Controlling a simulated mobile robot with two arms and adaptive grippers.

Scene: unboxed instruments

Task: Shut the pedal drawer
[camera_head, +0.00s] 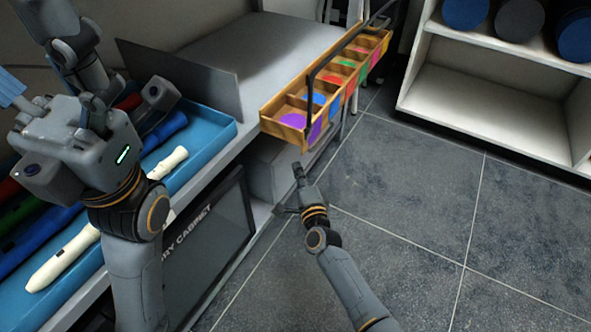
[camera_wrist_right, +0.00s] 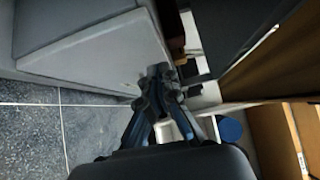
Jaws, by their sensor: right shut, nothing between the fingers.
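The pedal drawer appears to be the light grey box front (camera_head: 272,172) under the grey worktop, partly hidden by the wooden organiser above it. My right gripper (camera_head: 298,172) is shut and empty, just in front of the drawer's right side. In the right wrist view a light grey box-like face (camera_wrist_right: 100,50) fills the upper left, and my right gripper (camera_wrist_right: 160,80) is close to its corner. I cannot tell whether they touch.
A wooden organiser (camera_head: 270,118) with coloured compartments overhangs the worktop edge above my right gripper. A blue tray (camera_head: 218,133) holds recorders at left. A dark cabinet panel (camera_head: 215,240) is below. White shelves (camera_head: 490,95) stand at right. The tiled floor (camera_head: 430,210) is clear.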

